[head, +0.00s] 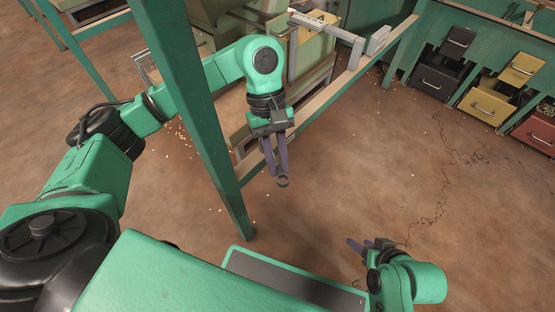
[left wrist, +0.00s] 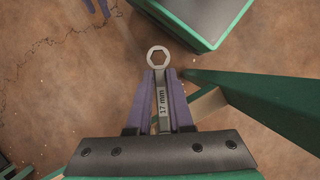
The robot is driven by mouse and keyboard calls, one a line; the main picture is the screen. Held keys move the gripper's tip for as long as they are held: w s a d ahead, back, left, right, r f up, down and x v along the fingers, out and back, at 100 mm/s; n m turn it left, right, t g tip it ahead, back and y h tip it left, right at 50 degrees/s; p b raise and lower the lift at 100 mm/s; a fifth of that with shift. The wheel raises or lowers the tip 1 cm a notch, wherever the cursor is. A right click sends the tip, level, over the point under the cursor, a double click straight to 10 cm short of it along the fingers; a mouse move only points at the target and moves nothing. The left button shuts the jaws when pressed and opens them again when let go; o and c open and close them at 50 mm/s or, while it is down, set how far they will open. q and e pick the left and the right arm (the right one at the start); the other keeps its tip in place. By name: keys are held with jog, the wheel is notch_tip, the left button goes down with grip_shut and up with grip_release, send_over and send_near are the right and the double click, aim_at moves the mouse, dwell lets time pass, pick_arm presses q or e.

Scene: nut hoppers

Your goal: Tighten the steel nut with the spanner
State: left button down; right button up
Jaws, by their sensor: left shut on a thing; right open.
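A grey spanner (left wrist: 158,58) marked "17 mm" is clamped between the purple fingers of my left gripper (left wrist: 161,76) in the left wrist view. Its closed ring end sticks out past the fingertips, and the ring is empty. In the head view my left gripper (head: 280,172) points down, beside the green post, with the spanner's ring (head: 283,183) just below its fingers. The floor lies beneath it. My right gripper (head: 362,246) is open and empty at the lower right. I cannot make out the steel nut in either view.
A green post (head: 205,130) stands close to the left of my left gripper. Behind it is a frame with a wooden-edged rail (head: 350,75), carrying a grey bar (head: 325,27). Drawers (head: 487,104) stand at the far right. The brown floor (head: 390,170) between is clear.

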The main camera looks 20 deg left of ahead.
pick_arm(q)
jog(key=shift+r, duration=0.1)
jog(key=shift+r+p, duration=0.75)
jog(key=shift+r, duration=0.6)
